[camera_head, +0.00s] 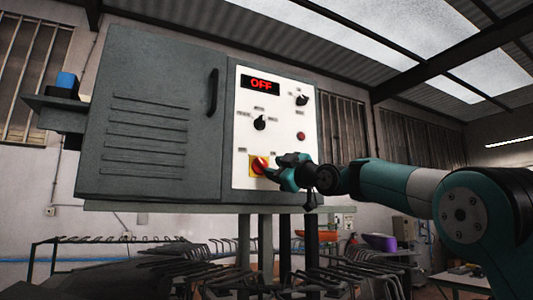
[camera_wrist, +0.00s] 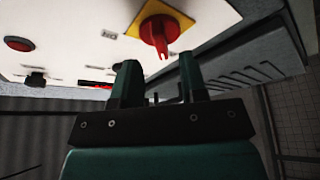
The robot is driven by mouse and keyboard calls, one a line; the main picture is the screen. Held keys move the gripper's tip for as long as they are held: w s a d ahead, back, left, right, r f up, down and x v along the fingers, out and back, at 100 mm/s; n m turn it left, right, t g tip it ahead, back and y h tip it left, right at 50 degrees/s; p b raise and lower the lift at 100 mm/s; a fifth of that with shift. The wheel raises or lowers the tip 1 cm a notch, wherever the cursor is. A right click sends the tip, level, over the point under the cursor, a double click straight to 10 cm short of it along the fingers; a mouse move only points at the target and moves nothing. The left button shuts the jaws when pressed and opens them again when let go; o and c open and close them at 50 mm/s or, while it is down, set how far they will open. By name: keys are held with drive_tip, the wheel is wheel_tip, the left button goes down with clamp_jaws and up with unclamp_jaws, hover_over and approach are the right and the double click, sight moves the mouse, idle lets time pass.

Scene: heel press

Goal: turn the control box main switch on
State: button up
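The control box (camera_head: 150,120) is a large grey cabinet with a white panel, and its display (camera_head: 260,84) reads OFF in red. The main switch (camera_head: 259,165) is a red rotary knob on a yellow square plate, low on the panel. My gripper (camera_head: 274,168) is close to it from the right and partly covers it. In the wrist view the main switch (camera_wrist: 160,32) lies just beyond my gripper (camera_wrist: 158,64), roughly in line with the gap between the fingers. The fingers are apart with nothing between them. Whether a fingertip touches the knob, I cannot tell.
The panel also has two black knobs (camera_head: 260,122) and a red button (camera_head: 301,136) above the switch. A dark door handle (camera_head: 212,92) stands out left of the panel. Metal racks (camera_head: 225,272) stand below the box.

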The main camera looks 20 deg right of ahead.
sight(265, 164)
drive_tip(key=p+x, duration=0.1)
drive_tip(key=x, duration=0.2)
drive_tip(key=shift+r, duration=0.15)
drive_tip(key=shift+w+a+p, duration=0.3)
drive_tip(key=shift+w+p, duration=0.25)
drive_tip(key=shift+c, duration=0.2)
clamp_jaws()
